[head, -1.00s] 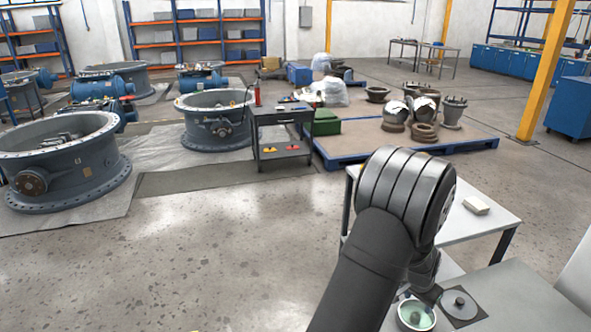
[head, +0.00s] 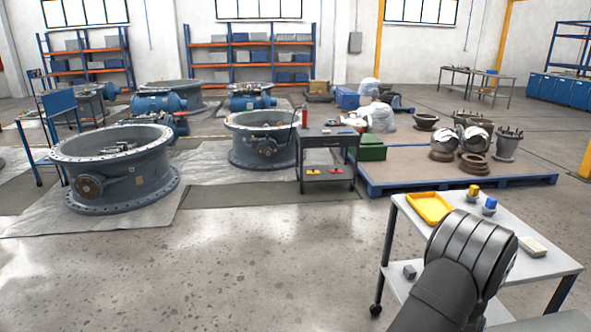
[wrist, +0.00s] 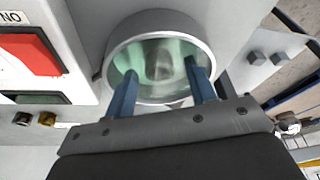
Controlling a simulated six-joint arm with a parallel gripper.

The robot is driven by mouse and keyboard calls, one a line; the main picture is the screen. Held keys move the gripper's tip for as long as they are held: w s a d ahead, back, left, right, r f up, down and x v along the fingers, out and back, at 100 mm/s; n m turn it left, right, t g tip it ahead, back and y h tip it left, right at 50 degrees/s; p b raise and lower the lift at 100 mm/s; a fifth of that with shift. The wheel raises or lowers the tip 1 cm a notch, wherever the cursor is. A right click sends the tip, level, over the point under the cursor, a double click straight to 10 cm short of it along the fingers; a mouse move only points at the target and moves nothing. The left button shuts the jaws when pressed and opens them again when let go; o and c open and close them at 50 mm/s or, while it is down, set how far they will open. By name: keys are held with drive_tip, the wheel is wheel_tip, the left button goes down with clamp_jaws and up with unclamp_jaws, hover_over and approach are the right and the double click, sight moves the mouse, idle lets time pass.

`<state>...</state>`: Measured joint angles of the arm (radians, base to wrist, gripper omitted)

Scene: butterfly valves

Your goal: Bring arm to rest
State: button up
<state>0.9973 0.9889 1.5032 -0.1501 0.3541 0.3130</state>
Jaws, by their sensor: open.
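My arm (head: 470,245) shows at the lower right of the head view, bent at a dark grey joint. My gripper is out of sight there. In the wrist view my gripper (wrist: 160,68) has two blue fingers standing apart with nothing seen between them. Beyond them is a round metal-rimmed dish (wrist: 155,20) with a greenish, glassy inside. The fingertips overlap the dish's opening; I cannot tell whether they reach into it.
A white cart (head: 545,262) beside my arm bears a yellow tray (head: 430,207) and a pale block (head: 532,246). A red panel (wrist: 30,55) is left of the dish. Large valve bodies (head: 115,170) stand farther left. The floor (head: 230,270) before them is clear.

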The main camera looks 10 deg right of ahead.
drive_tip(key=v, duration=1.2)
drive_tip(key=x, duration=1.2)
drive_tip(key=shift+f, duration=0.3)
drive_tip(key=r, duration=0.5)
drive_tip(key=shift+s, duration=0.2)
drive_tip(key=s+r, duration=0.7)
drive_tip(key=s, duration=0.5)
drive_tip(key=s+d+f+m+g, duration=0.15)
drive_tip(key=s+d+m, duration=0.35)
drive_tip(key=s+d, duration=0.95)
drive_tip(key=w+f, duration=0.1)
drive_tip(key=w, duration=0.2)
drive_tip(key=w+d+f, duration=0.1)
drive_tip(key=w+f, duration=0.1)
drive_tip(key=w, duration=0.1)
drive_tip(key=w+d+f, duration=0.1)
drive_tip(key=w+f, duration=0.1)
drive_tip(key=shift+w+d, duration=0.25)
drive_tip(key=shift+w, duration=0.15)
drive_tip(key=shift+w+d+f, duration=0.15)
drive_tip(key=shift+w+f, duration=0.15)
drive_tip(key=shift+w, duration=0.3)
drive_tip(key=shift+o, duration=0.2)
